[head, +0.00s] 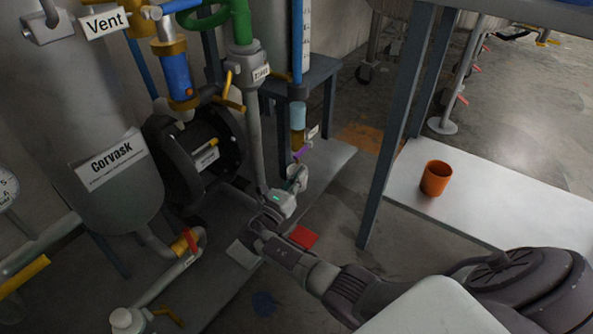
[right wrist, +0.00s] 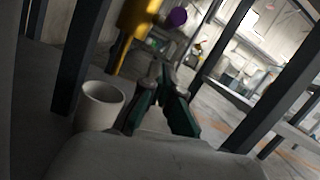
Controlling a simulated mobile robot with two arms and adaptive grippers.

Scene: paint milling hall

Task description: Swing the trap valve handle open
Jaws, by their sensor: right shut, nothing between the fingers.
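The trap valve shows in the head view as a brass body (head: 298,138) under a pale blue cylinder, with a small purple handle (head: 300,154) at its lower end. In the right wrist view the brass body (right wrist: 137,20) and the rounded purple handle end (right wrist: 177,17) are at the top, beyond the fingertips. My right gripper (head: 299,176) is just below the handle in the head view; in the wrist view its green-sided fingers (right wrist: 162,72) meet at the tips, empty. They look apart from the handle. The handle's exact angle is hard to tell. My left gripper is out of view.
A white cup (right wrist: 100,105) stands left of the fingers in the wrist view. A blue table leg (head: 385,150) and white table (head: 500,205) with an orange cup (head: 437,178) are to the right. The Corvask tank (head: 105,205) and black pump (head: 190,150) crowd the left.

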